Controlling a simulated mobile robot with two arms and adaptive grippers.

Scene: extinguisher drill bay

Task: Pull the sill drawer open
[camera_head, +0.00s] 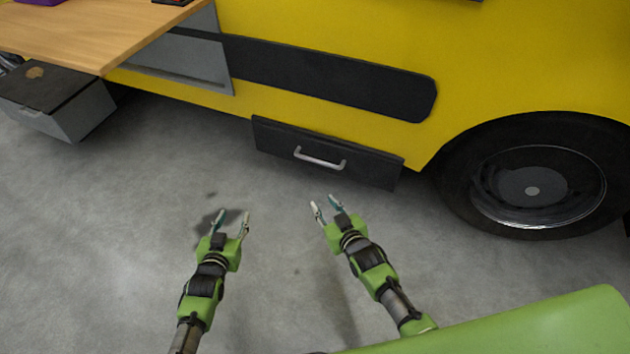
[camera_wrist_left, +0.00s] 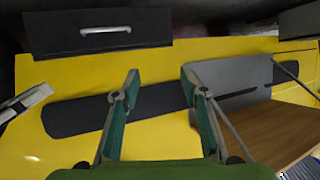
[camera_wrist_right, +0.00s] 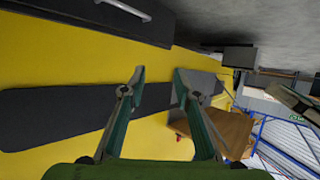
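The sill drawer (camera_head: 280,141) is a dark grey front with a silver bar handle (camera_head: 320,158), set low under the yellow vehicle side. Its front looks shut. The drawer (camera_wrist_left: 60,34) and handle (camera_wrist_left: 105,30) also show upside down in the left wrist view, and the handle (camera_wrist_right: 128,9) shows at the top of the right wrist view. My left gripper (camera_head: 232,222) is open and empty, in front of the drawer and left of the handle. My right gripper (camera_head: 325,207) is open and empty, in front of the handle. Neither touches the drawer.
The yellow vehicle side (camera_head: 330,30) carries a dark panel (camera_head: 340,80). A wheel (camera_head: 530,188) stands right of the drawer. A wooden table top (camera_head: 90,30) is at upper left, with a grey box (camera_head: 80,110) below it. The concrete floor (camera_head: 130,200) before the drawer is clear.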

